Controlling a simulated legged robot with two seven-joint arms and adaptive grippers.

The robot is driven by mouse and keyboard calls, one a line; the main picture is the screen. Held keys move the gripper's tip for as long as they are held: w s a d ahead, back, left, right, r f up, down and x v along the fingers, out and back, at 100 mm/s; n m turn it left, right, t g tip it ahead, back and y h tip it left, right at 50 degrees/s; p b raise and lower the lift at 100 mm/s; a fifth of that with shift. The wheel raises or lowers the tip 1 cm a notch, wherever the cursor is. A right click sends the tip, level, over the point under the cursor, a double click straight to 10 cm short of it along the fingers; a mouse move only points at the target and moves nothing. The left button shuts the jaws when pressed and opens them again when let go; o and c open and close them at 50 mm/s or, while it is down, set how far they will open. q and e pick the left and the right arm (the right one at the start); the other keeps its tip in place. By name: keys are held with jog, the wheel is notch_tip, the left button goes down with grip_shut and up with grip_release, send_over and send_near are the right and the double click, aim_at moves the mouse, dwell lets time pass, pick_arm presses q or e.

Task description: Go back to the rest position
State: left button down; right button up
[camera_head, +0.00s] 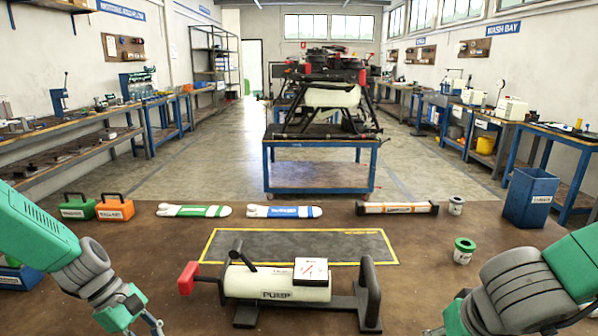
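My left arm comes in from the left edge, and its gripper (152,324) shows only in part at the bottom edge, left of the pump. My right arm comes in from the right, and its gripper (434,330) is mostly cut off at the bottom edge, right of the pump. Too little of the fingers shows to tell open from shut on either side. The white pump (250,283) with a red grip and black handles stands upright on the brown table, apart from both grippers. A white labelled box (311,270) sits on top of it.
A dark yellow-bordered mat (340,247) lies behind the pump. Along the back edge are green (78,209) and orange cases (115,210), green (193,211) and blue-marked pouches (284,212), and an orange-white tube (397,208). A green-topped canister (463,251) and blue bin (530,197) stand right.

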pick_arm(q)
jog(key=s+f+m+y, duration=0.5)
jog(key=s+f+m, duration=0.2)
jog(key=s+f, duration=0.75)
pick_arm(e)
jog(key=s+d+f+n+g+h, duration=0.1)
jog(key=s+f, duration=0.4)
jog(key=f, duration=0.3)
jog(key=s+d+f, duration=0.1)
jog(key=s+f, duration=0.3)
jog(key=f, duration=0.4)
pick_arm(q)
jog(key=s+m+t+y, duration=0.1)
jog(key=s+m, duration=0.7)
jog(key=s, duration=0.6)
jog(key=shift+r+m+t+y, duration=0.3)
jog(key=shift+r+m, duration=0.05)
jog(key=shift+m, duration=0.05)
pick_arm(e)
jog(key=s+d+f+g, duration=0.1)
jog(key=s+f, duration=0.2)
jog(key=s, duration=0.3)
jog(key=s+d+f+n+g, duration=0.1)
jog(key=s+d+f, duration=0.1)
jog(key=s, duration=0.5)
jog(key=shift+f+g+y, duration=0.3)
jog(key=shift+f+g, duration=0.1)
jog(key=shift+f, duration=0.25)
